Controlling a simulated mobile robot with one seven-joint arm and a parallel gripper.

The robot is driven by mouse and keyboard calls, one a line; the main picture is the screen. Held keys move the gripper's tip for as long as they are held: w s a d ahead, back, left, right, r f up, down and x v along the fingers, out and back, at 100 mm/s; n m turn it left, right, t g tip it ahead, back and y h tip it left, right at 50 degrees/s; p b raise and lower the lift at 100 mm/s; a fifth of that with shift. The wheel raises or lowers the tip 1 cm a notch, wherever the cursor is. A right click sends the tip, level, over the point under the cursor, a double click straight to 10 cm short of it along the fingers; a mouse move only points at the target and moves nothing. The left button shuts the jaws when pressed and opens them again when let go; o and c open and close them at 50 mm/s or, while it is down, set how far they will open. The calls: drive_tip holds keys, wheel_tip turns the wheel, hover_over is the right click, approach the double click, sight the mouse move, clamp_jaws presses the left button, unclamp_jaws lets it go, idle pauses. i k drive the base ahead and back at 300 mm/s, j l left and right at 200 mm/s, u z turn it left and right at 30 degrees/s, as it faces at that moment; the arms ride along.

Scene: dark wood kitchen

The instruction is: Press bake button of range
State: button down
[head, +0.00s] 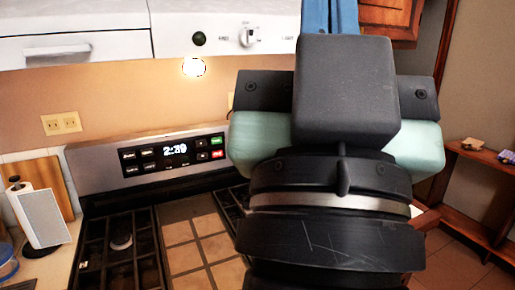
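The range (100,180) stands at the left, with a silver back panel above black grates. Its control panel (173,155) has a lit clock reading about 2:39, with several small black buttons left of the clock and a green and a red button at its right. The labels are too small to read, so I cannot tell which is the bake button.
A white hood (225,28) with a knob and a lit lamp hangs above the range. A paper towel roll (40,215) and a wooden board (45,180) stand on the left counter. A wooden shelf (485,160) is at the right. My arm hides the middle right.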

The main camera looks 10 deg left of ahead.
sight(131, 154)
drive_tip(key=i+j+u, duration=0.3)
drive_tip(key=i, duration=0.25)
drive_tip(key=i+j+u, duration=0.15)
drive_tip(key=i+u, duration=0.15)
drive_tip(key=i, duration=0.3)
